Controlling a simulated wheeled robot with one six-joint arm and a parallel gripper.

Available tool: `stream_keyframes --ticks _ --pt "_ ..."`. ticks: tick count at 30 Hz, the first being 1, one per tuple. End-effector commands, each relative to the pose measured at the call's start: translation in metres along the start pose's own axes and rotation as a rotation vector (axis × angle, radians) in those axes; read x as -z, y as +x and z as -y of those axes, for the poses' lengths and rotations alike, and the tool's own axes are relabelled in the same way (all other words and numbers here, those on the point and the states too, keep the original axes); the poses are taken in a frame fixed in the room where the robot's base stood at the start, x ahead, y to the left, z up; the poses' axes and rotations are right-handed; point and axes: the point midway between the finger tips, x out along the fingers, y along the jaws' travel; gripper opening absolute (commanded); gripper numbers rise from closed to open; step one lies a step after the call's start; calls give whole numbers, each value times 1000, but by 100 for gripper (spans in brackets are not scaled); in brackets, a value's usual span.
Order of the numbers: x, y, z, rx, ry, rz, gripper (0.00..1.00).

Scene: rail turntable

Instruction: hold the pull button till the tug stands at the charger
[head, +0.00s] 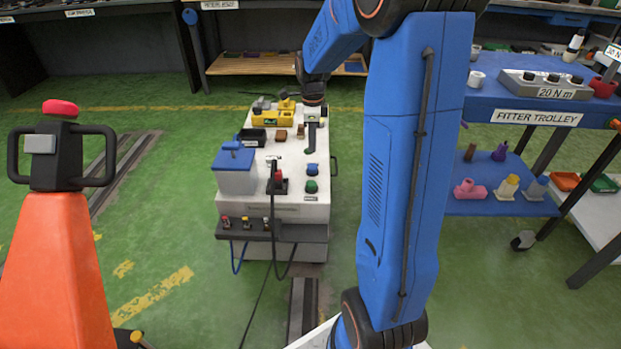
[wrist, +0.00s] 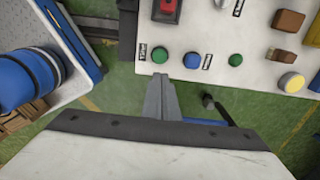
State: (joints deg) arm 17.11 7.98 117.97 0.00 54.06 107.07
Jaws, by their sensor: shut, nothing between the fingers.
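A white cart (head: 295,208) with a control deck stands ahead in the head view. On its deck are a green button (head: 312,186) and a blue button (head: 312,170). The wrist view shows the left green button (wrist: 160,57), the blue button (wrist: 191,60) and another green button (wrist: 236,60). Their labels are too small to read. My gripper (wrist: 163,78) is shut and empty, its tips by the deck edge near the left green button and the blue one; contact cannot be told. I cannot tell which thing is the tug, nor find the charger.
An orange unit (head: 55,265) with a black handle stands at the left. The blue fitter trolley (head: 500,180) stands at the right. A floor rail (head: 302,305) runs toward the cart. Green floor lies open around the cart.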

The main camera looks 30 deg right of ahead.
Motion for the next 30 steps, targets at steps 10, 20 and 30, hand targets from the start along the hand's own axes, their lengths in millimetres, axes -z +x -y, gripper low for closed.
stream_keyframes --ticks 10,20,30 --pt "0 4 0 -1 -2 0 0" --pt "0 52 -1 -3 -2 -1 0" --pt "0 110 -1 -3 -2 -1 0"
